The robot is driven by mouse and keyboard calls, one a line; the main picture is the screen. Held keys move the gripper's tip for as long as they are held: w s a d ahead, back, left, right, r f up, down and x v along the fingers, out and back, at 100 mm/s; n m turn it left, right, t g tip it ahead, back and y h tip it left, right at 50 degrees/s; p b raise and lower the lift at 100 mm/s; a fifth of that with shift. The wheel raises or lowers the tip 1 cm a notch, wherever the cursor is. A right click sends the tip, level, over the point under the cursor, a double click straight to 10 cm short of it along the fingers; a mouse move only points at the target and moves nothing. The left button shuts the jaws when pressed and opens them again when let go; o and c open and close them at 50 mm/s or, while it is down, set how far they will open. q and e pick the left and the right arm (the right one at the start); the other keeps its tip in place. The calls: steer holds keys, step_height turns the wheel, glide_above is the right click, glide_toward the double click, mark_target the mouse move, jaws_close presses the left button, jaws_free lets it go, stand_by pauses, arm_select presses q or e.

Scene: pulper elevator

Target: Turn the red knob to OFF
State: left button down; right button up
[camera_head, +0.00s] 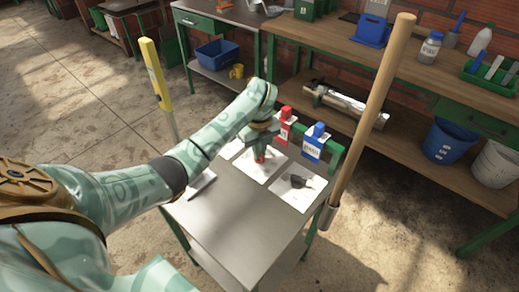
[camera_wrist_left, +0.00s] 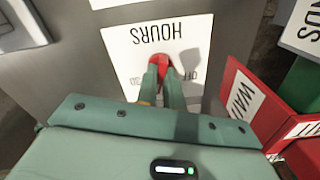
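The red knob (camera_head: 261,157) sits on the middle white label plate (camera_head: 254,171) on the metal table. In the left wrist view the knob (camera_wrist_left: 159,61) shows at the tips of my left gripper (camera_wrist_left: 161,76), on a plate (camera_wrist_left: 190,45) that reads HOURS upside down. Small lettering that looks like OFF is right of the knob, partly covered, and other small print is left of it. My left gripper (camera_head: 260,152) points down from above, its fingers close together on either side of the knob. The knob's exact pointing direction is hidden. My right gripper is not in view.
A black knob (camera_head: 298,181) sits on the right plate. A red holder (camera_head: 285,125) and a blue holder (camera_head: 315,141) stand at the table's back edge. A wooden pole (camera_head: 372,110) rises at the right and a yellow post (camera_head: 154,75) at the left. The table's front (camera_head: 235,225) is clear.

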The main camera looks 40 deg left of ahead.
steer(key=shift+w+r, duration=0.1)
arm_select(q)
steer(key=shift+d+r+n+p, duration=0.15)
steer(key=shift+d+n+p, duration=0.1)
steer(key=shift+n+p, duration=0.8)
steer(key=shift+n, duration=0.35)
steer(key=shift+w+a+f+n, duration=0.1)
steer(key=shift+f+n, duration=0.15)
steer(key=shift+n, duration=0.55)
steer(key=n+b, duration=0.3)
steer(key=n, duration=0.2)
steer(key=shift+a+f+n, duration=0.1)
steer(key=shift+f+n, duration=0.05)
steer(key=shift+n, duration=0.15)
steer(key=n+b, duration=0.2)
steer(key=n, duration=0.2)
steer(key=shift+n+b, duration=0.8)
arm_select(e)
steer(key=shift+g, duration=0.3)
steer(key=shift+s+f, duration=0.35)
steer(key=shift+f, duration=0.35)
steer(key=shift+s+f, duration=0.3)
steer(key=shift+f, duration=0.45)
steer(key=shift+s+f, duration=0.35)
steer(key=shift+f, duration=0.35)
arm_select(q)
steer(key=shift+a+r+n, duration=0.1)
steer(key=shift+r+n, duration=0.15)
steer(key=shift+n, duration=0.05)
